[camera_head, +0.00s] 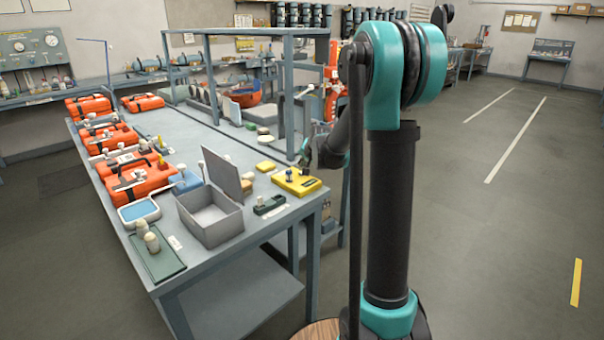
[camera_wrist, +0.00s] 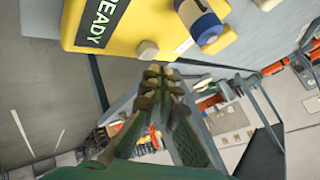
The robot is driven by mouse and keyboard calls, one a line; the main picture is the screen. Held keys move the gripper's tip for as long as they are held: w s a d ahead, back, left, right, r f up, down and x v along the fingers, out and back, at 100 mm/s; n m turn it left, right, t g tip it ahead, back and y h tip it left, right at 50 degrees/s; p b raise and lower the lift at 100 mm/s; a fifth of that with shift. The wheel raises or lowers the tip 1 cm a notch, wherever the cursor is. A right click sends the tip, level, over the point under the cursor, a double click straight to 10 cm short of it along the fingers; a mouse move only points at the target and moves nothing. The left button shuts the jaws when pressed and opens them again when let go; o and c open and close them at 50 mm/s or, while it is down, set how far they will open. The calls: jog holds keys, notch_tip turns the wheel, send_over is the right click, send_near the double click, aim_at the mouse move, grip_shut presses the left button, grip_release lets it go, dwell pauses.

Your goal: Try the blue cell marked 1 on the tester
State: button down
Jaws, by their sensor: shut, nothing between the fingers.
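The yellow tester (camera_head: 303,188) sits near the table's right front corner. In the wrist view the tester (camera_wrist: 125,35) fills the top, with a dark panel reading "READY" and a pale round knob. A blue cell (camera_wrist: 208,30) with a white band bearing a dark mark, apparently a 1, is at the tester. In the head view a small blue cell (camera_head: 289,174) stands on the tester. My gripper (camera_wrist: 160,75) is shut and empty, its fingertips apart from the cell. In the head view my gripper (camera_head: 306,158) is small, just beyond the tester.
A dark green holder (camera_head: 269,205) lies left of the tester. A grey box (camera_head: 212,226) with a raised lid stands farther left. Orange cases (camera_head: 130,182) line the table's left side. A green tray (camera_head: 158,262) holds pale bottles. A grey frame (camera_head: 289,95) rises behind the tester.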

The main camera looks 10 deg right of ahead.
jog(key=shift+f, duration=0.15)
jog(key=shift+f, duration=0.3)
jog(key=shift+f, duration=0.45)
dwell(0.8)
jog(key=shift+r, duration=1)
jog(key=shift+r, duration=2.45)
